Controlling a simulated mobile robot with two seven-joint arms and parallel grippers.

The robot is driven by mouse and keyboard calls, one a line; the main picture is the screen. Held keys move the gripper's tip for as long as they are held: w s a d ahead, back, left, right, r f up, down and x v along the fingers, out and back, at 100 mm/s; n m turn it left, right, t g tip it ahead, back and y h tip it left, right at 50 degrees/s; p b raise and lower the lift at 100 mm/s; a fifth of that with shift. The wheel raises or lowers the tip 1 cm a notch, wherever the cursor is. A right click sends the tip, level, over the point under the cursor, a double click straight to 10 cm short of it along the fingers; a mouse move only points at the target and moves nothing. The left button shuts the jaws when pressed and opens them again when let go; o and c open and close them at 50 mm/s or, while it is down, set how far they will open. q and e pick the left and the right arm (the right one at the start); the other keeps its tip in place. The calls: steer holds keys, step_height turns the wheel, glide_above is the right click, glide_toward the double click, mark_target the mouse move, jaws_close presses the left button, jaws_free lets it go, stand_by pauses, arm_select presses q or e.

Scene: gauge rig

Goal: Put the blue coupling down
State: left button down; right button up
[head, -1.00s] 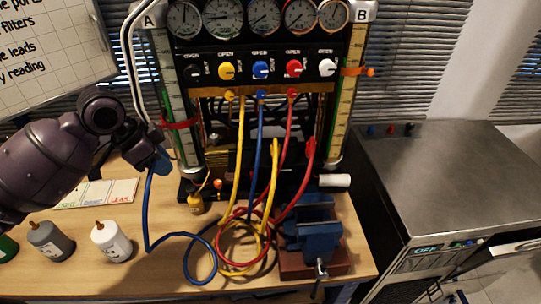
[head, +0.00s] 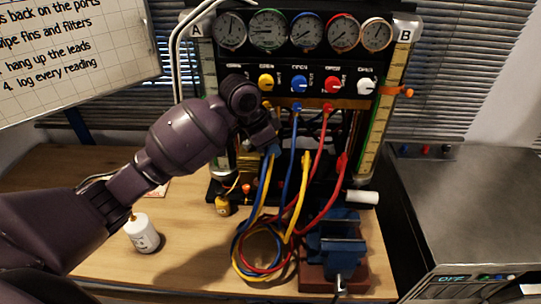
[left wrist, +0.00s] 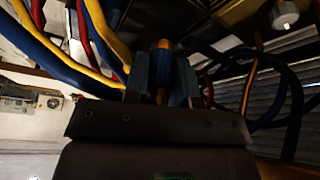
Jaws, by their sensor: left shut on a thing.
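My left gripper (head: 273,147) is in front of the gauge rig, below the yellow knob, among the hanging hoses. It is shut on the blue coupling, at the end of a blue hose (head: 262,185) that drops to the bench. The fingers mostly hide the coupling in the head view. In the left wrist view, a blue and brass-coloured part of the coupling (left wrist: 161,68) shows between the two fingers. I cannot tell whether the coupling touches anything else. My right gripper is in neither view.
Yellow, red and blue hoses coil on the wooden bench (head: 185,260) below the gripper. A blue vise (head: 335,245) stands right of the coils. A white bottle (head: 142,234) stands at the left. Bare bench lies between the bottle and the coils.

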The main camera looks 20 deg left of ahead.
mark_target(270, 169)
arm_select(q)
steer(key=shift+d+f, duration=0.1)
steer(key=shift+f, duration=1.65)
steer(key=shift+f, duration=0.15)
steer(key=c, duration=0.9)
jaws_free()
steer(key=shift+c, duration=0.2)
steer(key=v, duration=1.2)
